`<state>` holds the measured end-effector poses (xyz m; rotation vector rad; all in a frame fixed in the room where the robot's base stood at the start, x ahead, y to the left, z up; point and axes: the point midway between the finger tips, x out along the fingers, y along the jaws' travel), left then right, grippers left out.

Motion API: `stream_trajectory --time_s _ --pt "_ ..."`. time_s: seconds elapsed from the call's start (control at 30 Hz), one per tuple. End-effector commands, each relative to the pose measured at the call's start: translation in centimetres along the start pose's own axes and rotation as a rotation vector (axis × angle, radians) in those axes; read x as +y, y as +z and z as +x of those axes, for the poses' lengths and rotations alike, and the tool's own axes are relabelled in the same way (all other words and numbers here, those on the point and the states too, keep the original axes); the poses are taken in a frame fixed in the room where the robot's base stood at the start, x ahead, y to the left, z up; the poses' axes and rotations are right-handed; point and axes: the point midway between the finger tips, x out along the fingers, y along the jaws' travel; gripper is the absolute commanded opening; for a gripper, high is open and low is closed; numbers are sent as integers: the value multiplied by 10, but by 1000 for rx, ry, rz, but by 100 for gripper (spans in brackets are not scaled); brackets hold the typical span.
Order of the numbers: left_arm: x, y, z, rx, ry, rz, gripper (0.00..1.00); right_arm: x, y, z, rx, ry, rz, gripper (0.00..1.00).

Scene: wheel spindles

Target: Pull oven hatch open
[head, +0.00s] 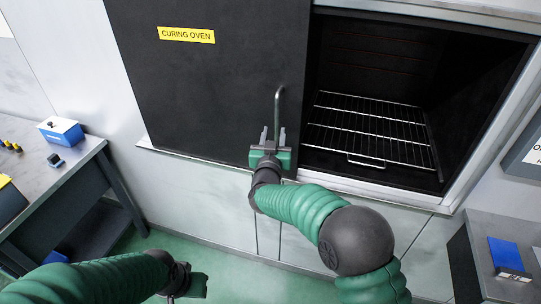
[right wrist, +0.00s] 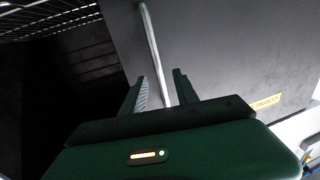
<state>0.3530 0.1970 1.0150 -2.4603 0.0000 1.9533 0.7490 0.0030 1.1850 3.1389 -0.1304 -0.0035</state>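The oven hatch (head: 215,85) is a dark sliding panel with a yellow "CURING OVEN" label (head: 186,35). It stands to the left, and the right part of the oven opening is uncovered. A vertical metal handle (head: 278,108) is on the hatch's right edge. My right gripper (head: 273,134) is at the handle's lower end. In the right wrist view its fingers (right wrist: 162,88) are apart, with the handle (right wrist: 152,50) passing between them; a gap shows beside the bar. My left gripper (head: 190,284) is low at the bottom, away from the hatch; its fingers are not clear.
Inside the oven is a wire rack (head: 372,130), empty. A side table (head: 85,150) at left bears a blue-and-white box (head: 62,131). At right a grey bench (head: 500,228) bears a blue item (head: 508,254). The green floor (head: 220,262) shows below the oven.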

Motion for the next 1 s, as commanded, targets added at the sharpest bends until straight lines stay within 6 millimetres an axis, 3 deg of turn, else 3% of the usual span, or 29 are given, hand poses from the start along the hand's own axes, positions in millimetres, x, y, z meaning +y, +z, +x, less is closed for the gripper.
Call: stream_trajectory --time_s 0.2,0.4,0.87,1.0 --pt "0 4 16 0 0 0 36 -3 3 -61 0 -3 0 36" --pt "0 4 20 0 0 0 36 -3 2 -90 -1 -2 0 36" --pt "0 4 19 0 0 0 36 -2 2 -94 -2 -1 0 36" --pt "0 4 19 0 0 0 36 10 11 -94 -74 -53 -5 36"
